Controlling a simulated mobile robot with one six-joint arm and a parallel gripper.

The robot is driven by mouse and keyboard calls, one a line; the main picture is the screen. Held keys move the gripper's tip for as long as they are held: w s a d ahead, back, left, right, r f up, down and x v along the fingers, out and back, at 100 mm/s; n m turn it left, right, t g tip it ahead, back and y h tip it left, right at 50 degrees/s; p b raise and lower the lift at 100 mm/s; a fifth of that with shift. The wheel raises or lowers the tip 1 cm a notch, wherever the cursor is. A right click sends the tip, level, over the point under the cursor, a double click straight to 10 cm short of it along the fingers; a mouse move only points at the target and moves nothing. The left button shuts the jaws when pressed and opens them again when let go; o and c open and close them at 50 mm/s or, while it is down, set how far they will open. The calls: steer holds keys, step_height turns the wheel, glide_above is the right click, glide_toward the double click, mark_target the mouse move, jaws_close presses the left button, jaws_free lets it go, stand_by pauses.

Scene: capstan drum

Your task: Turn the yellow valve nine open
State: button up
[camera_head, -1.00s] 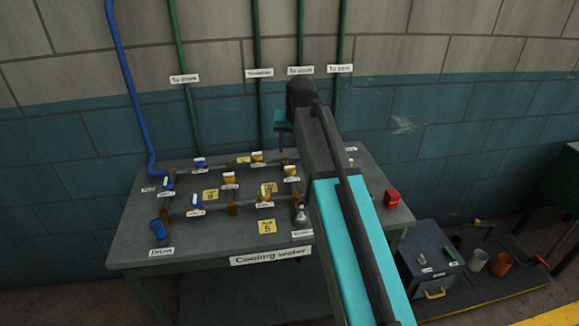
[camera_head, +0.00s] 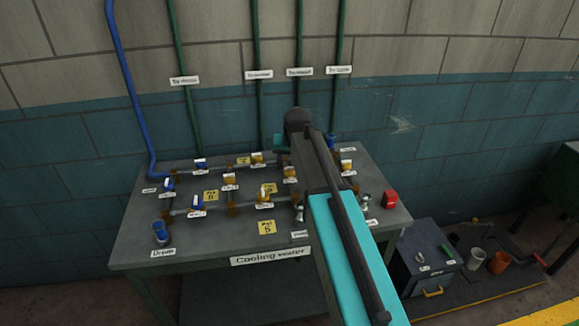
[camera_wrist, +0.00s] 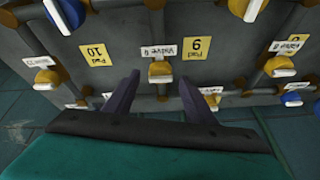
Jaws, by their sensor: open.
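Several yellow valves with white handles sit on the pipework on the bench. In the wrist view, one yellow valve (camera_wrist: 160,72) lies just ahead of my gripper (camera_wrist: 158,90), between its fingertips' directions, with a white valve label beside it whose number I cannot read for certain. The two dark fingers are apart, with nothing held. I cannot tell whether they touch the valve. In the head view, the teal end of my arm (camera_head: 279,140) is over the back of the bench; the fingers are not clearly visible there. Other yellow valves include one at the right (camera_head: 347,165).
The grey bench (camera_head: 190,250) carries pipes, blue valves (camera_head: 197,202) and yellow pad tags (camera_head: 266,227). A grey cabinet (camera_head: 428,262) stands right of the bench.

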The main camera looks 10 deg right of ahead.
mark_target(289, 170)
steer(key=shift+x, duration=1.15)
steer(key=shift+c, duration=0.4)
steer(key=c, duration=0.9)
